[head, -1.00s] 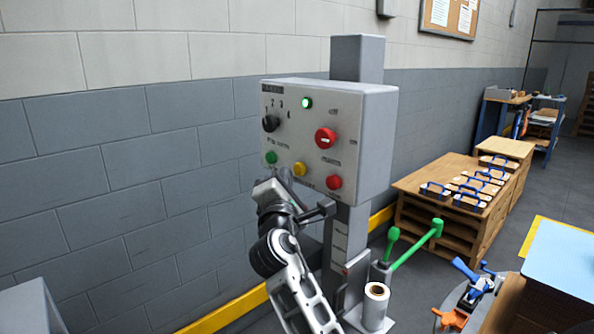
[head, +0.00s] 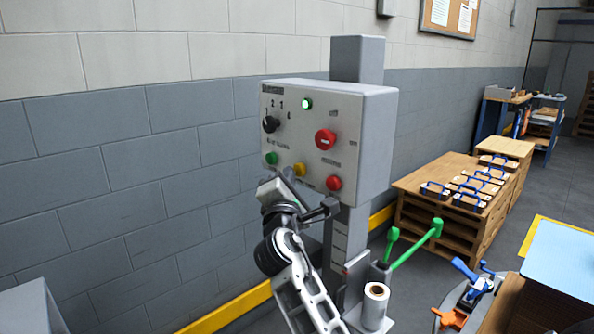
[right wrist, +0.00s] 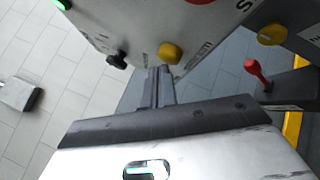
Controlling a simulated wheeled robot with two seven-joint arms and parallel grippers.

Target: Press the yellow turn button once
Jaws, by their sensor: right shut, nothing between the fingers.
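The yellow button (head: 299,170) sits in the bottom row of the grey control panel (head: 375,130), between a green button (head: 271,158) and a red button (head: 334,183). My right gripper (head: 287,175) is shut and empty, with its fingertips just left of and close to the yellow button. In the right wrist view, the shut fingers (right wrist: 160,73) point at the panel, their tips just below and left of the yellow button (right wrist: 171,53). I cannot tell whether they touch it. My left gripper is not in view.
The panel also carries a black selector knob (head: 271,124), a lit green lamp (head: 306,103) and a large red button (head: 325,139). A block wall is behind.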

